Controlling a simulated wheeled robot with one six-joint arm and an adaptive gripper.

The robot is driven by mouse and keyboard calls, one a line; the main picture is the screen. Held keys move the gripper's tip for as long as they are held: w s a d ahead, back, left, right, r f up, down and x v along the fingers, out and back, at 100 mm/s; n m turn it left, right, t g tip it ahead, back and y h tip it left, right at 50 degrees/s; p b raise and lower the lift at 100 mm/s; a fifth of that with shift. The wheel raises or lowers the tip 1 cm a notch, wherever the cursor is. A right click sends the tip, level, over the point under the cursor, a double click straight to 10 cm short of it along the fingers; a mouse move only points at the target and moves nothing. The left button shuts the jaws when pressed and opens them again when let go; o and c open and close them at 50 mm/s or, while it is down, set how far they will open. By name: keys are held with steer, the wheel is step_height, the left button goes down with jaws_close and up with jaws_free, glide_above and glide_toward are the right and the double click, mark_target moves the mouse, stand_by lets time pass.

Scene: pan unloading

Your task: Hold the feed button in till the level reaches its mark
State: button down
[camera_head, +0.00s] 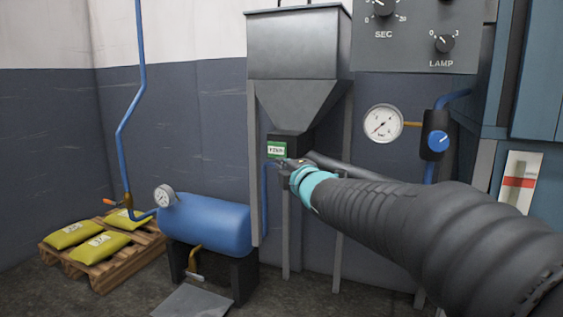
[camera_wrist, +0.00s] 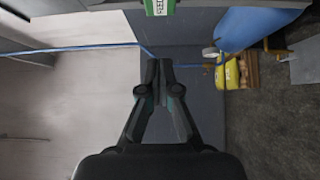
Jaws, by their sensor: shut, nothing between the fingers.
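A grey hopper (camera_head: 292,60) stands against the wall, with a dark outlet box at its bottom. A green-and-white label (camera_head: 277,150) sits on that box; a green label also shows at the top edge of the wrist view (camera_wrist: 158,7). My gripper (camera_head: 282,163) is just below the label, shut and empty, its fingertips together in the wrist view (camera_wrist: 158,63). I cannot make out the feed button or tell whether the fingertips touch anything. A white panel with a red band (camera_head: 518,182) is at the right; I cannot read a level on it.
A blue tank (camera_head: 205,224) stands at lower left, beside a pallet (camera_head: 125,262) with yellow sacks (camera_head: 98,247). A control panel (camera_head: 415,35) with knobs is at upper right. Below it are a pressure gauge (camera_head: 383,124) and a blue-knobbed valve (camera_head: 437,140). Hopper legs stand near my arm.

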mark_target(282, 150)
steer(key=x, duration=0.3)
steer(key=d+p+x, duration=0.1)
steer(key=x, duration=0.3)
steer(key=w+d+x, duration=0.1)
steer(key=x, duration=0.3)
steer(key=shift+p, duration=0.4)
steer(key=shift+w+d+f, duration=0.1)
steer(key=shift+w+d, duration=0.05)
steer(key=shift+w, duration=0.2)
steer(key=shift+w+d+p, duration=0.2)
steer(key=shift+w+p, duration=0.2)
steer(key=shift+w, duration=0.2)
steer(key=shift+w+d+p, duration=0.2)
steer(key=shift+w+p, duration=0.2)
steer(key=shift+w, duration=0.15)
steer(key=shift+w+d, duration=0.1)
steer(key=shift+d, duration=0.15)
